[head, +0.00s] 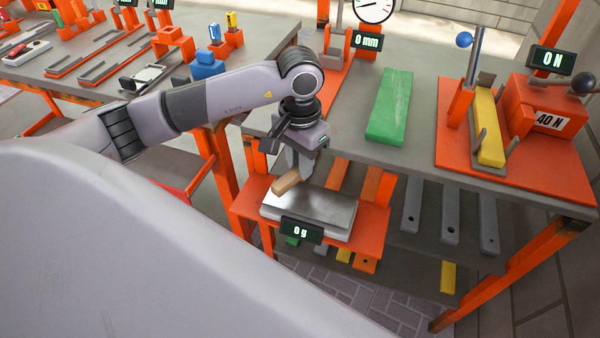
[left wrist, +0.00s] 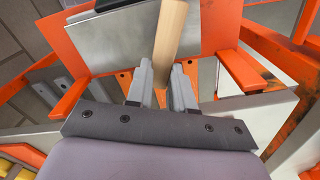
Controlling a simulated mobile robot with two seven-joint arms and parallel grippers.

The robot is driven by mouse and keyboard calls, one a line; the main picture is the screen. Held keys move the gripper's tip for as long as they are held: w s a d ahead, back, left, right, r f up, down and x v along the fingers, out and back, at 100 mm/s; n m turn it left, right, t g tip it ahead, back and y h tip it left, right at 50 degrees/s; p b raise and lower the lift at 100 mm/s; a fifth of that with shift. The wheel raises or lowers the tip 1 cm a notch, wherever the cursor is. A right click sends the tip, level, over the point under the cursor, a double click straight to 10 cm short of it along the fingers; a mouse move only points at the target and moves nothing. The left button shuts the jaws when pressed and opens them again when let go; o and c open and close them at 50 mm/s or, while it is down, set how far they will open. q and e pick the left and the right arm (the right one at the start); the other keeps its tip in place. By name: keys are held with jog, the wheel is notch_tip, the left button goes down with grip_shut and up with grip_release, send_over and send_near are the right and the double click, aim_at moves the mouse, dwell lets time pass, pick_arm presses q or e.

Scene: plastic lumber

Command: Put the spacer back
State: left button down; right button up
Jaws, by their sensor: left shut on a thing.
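A tan wooden block (head: 287,184), which looks like the spacer, is in my left gripper (head: 300,166). The gripper points down and is shut on it. In the head view the block is tilted and seems to hang above the silver plate (head: 325,212) of a scale, whose display (head: 301,231) reads 0 g. In the left wrist view the block (left wrist: 171,42) runs up from between the two grey fingers (left wrist: 162,88), with the silver plate (left wrist: 110,40) behind it. My right gripper is not in view.
The scale stands on an orange shelf (head: 375,240) at the bench front. On the grey bench (head: 420,90) lie a green bar (head: 390,105) and a yellow bar (head: 488,125) in an orange press fixture with a 0 N display (head: 551,59). Grey bars (head: 450,215) lie on the lower shelf.

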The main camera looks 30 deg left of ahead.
pick_arm(q)
notch_tip(320, 180, down, 4)
jog(key=shift+r, duration=0.1)
jog(key=shift+f, duration=0.2)
jog(key=c, duration=1)
grip_release()
jog(key=shift+r, duration=0.1)
